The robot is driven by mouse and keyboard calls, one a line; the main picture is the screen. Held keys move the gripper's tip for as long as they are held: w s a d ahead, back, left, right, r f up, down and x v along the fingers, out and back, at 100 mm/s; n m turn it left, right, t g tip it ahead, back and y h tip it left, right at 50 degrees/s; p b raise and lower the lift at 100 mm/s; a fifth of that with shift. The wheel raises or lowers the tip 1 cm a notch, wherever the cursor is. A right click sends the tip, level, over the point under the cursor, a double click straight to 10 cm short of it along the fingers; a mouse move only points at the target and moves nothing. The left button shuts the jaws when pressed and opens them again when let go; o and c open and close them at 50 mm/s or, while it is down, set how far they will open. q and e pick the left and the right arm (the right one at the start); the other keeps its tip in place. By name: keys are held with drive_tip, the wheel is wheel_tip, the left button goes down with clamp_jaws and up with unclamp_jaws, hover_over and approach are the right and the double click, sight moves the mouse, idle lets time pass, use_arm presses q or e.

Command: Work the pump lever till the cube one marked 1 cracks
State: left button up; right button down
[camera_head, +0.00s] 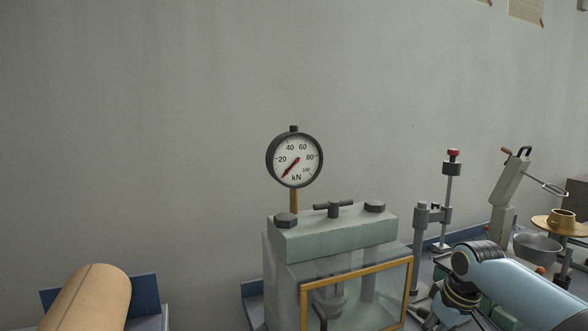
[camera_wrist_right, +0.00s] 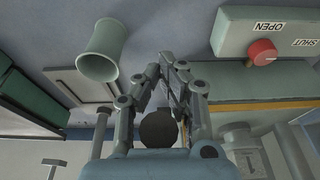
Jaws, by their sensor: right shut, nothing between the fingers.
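The green press (camera_head: 335,235) stands in the lower middle of the head view, with a yellow-framed clear door (camera_head: 360,268). Its round kN gauge (camera_head: 294,159) has the red needle near the low end of the scale. My right gripper (camera_wrist_right: 170,60) is shut and empty in the right wrist view, in front of the press. A dark round part (camera_wrist_right: 158,130) shows between its finger links. I cannot identify the pump lever. My left gripper is out of view.
In the head view, a tan cylinder (camera_head: 90,300) lies at lower left; a stand (camera_head: 447,200) and a grey bowl (camera_head: 536,246) are at right.

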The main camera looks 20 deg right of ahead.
drive_tip(key=f, duration=0.2)
drive_tip(key=shift+s+f, duration=0.3)
drive_tip(key=shift+s, duration=0.05)
drive_tip(key=shift+s+x, duration=0.2)
drive_tip(key=shift+x, duration=0.55)
drive_tip(key=shift+s+x, duration=0.15)
drive_tip(key=shift+x, duration=0.6)
drive_tip(key=shift+f, duration=0.1)
drive_tip(key=r, duration=0.2)
drive_tip(key=w+r, duration=0.1)
drive_tip(key=r, duration=0.2)
drive_tip(key=w+r, duration=0.1)
drive_tip(key=r, duration=0.2)
drive_tip(key=shift+w+r, duration=0.15)
drive_tip(key=shift+r, duration=0.05)
drive_tip(key=shift+f, duration=0.15)
